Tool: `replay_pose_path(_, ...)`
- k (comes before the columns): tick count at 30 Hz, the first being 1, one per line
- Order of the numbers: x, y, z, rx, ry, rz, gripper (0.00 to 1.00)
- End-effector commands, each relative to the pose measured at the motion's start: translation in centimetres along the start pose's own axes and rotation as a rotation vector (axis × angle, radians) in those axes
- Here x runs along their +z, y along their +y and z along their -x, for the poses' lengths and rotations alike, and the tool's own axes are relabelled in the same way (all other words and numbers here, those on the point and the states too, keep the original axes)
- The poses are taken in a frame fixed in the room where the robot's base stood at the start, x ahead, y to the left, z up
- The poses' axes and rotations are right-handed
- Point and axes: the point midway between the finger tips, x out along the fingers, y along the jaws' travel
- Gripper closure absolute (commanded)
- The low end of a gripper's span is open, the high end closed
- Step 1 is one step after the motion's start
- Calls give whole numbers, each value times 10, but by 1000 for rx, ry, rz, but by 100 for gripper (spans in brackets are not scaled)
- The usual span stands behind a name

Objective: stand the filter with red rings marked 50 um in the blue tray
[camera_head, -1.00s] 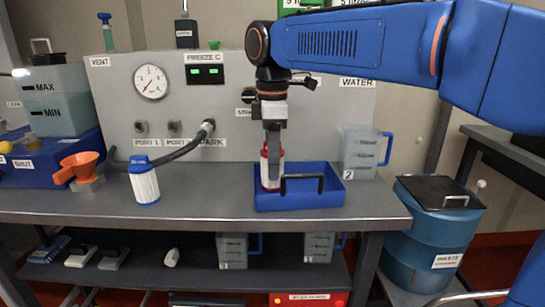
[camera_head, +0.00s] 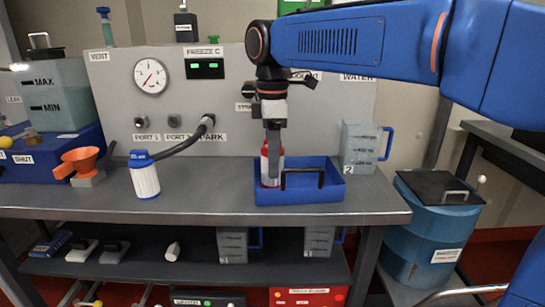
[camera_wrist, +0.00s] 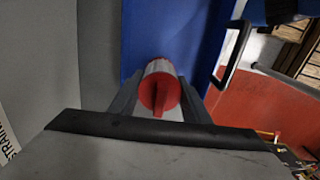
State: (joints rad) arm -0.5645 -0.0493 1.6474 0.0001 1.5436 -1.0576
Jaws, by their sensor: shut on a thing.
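The filter with red rings (camera_head: 264,166) is a white cylinder with red ends, upright at the left end of the blue tray (camera_head: 330,189). My gripper (camera_head: 272,160) points down and is shut on it. In the wrist view the filter's red top (camera_wrist: 160,92) sits between the two fingers, with the blue tray (camera_wrist: 200,30) around and beyond it. The filter's lower end is low within the tray; I cannot tell whether it touches the floor. Its 50 um marking cannot be read.
A white filter with blue rings (camera_head: 145,178) stands on the bench left of the tray. A black handle (camera_head: 302,171) rises at the tray's front. The bench front is clear.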

Motion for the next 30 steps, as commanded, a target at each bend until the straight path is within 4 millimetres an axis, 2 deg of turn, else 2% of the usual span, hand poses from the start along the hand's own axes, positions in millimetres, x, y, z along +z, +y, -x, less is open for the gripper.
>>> replay_pose_path(3, 0, 0, -2, 0, 0, 0, 93)
replay_pose_path(4, 0, 0, -2, 0, 0, 0, 50)
replay_pose_path(6, 0, 0, -2, 0, 0, 0, 35)
replay_pose_path(14, 0, 0, -2, 0, 0, 0, 35)
replay_pose_path(19, 0, 0, 7, 1, 1, 0, 35)
replay_pose_path(23, 0, 1, 26, 2, 1, 0, 35)
replay_pose_path(30, -1, 1, 73, 2, 1, 0, 35)
